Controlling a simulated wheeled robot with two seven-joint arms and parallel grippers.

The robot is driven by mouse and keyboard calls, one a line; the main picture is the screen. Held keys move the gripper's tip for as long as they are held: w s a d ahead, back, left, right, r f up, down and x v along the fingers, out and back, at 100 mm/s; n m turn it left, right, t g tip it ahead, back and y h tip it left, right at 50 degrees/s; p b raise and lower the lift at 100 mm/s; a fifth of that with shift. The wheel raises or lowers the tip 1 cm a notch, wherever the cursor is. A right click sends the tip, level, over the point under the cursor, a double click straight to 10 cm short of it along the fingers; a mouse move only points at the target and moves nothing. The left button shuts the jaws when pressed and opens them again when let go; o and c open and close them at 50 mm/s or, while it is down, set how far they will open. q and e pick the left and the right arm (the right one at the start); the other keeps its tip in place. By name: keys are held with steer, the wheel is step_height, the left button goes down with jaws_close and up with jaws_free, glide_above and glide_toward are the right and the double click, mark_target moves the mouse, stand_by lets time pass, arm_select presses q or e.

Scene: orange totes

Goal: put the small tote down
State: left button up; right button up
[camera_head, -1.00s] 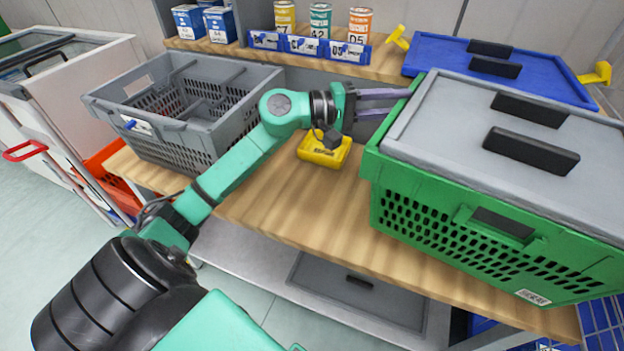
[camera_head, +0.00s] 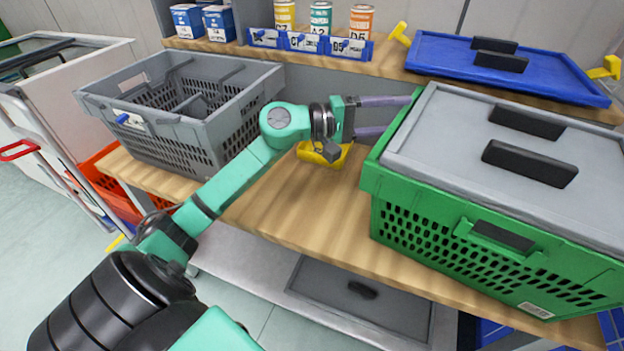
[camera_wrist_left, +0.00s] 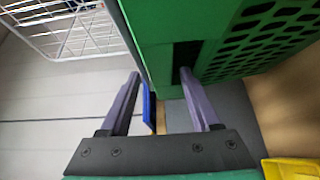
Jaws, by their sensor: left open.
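A green tote (camera_head: 440,220) with a grey lid (camera_head: 440,125) stands upright on the right part of the wooden bench, and I take it to be the small tote. My left gripper (camera_head: 398,116) is at the tote's left end wall, its two fingers apart. In the left wrist view the gripper (camera_wrist_left: 159,73) is open, with one finger near a dark handle slot in the green tote (camera_wrist_left: 160,30) and the other outside the wall. I cannot tell whether a finger touches the tote. My right gripper is out of view.
A grey open crate (camera_head: 185,145) stands on the left of the bench (camera_head: 290,205). A yellow item (camera_head: 315,155) lies below my left gripper. A blue lid (camera_head: 450,60), cans and blue boxes are on the back shelf.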

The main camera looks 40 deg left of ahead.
arm_select(q)
steer(key=v, duration=0.8)
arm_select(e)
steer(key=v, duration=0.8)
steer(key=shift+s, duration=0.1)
